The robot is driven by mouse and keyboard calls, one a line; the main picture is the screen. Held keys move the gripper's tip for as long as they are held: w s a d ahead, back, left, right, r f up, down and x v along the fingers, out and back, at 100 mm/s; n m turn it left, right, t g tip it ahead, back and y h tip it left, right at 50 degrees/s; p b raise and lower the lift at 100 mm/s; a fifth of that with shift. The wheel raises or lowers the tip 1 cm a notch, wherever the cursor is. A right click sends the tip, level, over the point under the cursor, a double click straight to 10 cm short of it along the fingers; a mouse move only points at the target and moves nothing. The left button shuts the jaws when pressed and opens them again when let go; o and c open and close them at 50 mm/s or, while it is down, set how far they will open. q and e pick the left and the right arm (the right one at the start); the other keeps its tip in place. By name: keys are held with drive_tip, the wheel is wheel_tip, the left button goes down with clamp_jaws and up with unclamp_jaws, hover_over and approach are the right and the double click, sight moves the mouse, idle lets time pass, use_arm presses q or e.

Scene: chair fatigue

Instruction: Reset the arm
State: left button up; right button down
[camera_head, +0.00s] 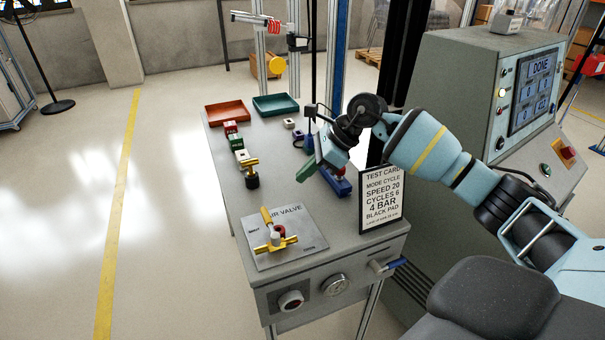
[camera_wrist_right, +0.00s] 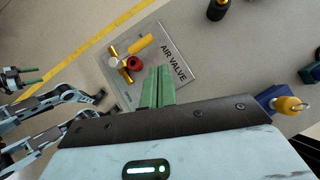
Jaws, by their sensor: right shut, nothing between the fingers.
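My right gripper (camera_head: 307,170) hangs over the bench (camera_head: 335,240), left of the test card, with its green fingers pointing down and left. In the right wrist view the green fingers (camera_wrist_right: 157,86) lie together, shut and empty, in front of the AIR VALVE plate (camera_wrist_right: 170,45). That plate, with its yellow-handled valve (camera_head: 273,238), lies at the bench's front left. My left gripper (camera_wrist_right: 30,76) shows small at the left edge of the wrist view, its two green fingers apart and nothing seen between them. It is outside the head view.
A test card (camera_head: 382,200) stands at the bench's right edge, near the grey console (camera_head: 455,80), whose screen (camera_head: 535,90) reads DONE. A red tray (camera_head: 227,112) and a green tray (camera_head: 275,104) sit at the back. Small fittings line the left side.

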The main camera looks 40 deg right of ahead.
use_arm(q)
drive_tip(key=shift+a, duration=0.1)
use_arm(e)
drive_tip(key=shift+a, duration=0.15)
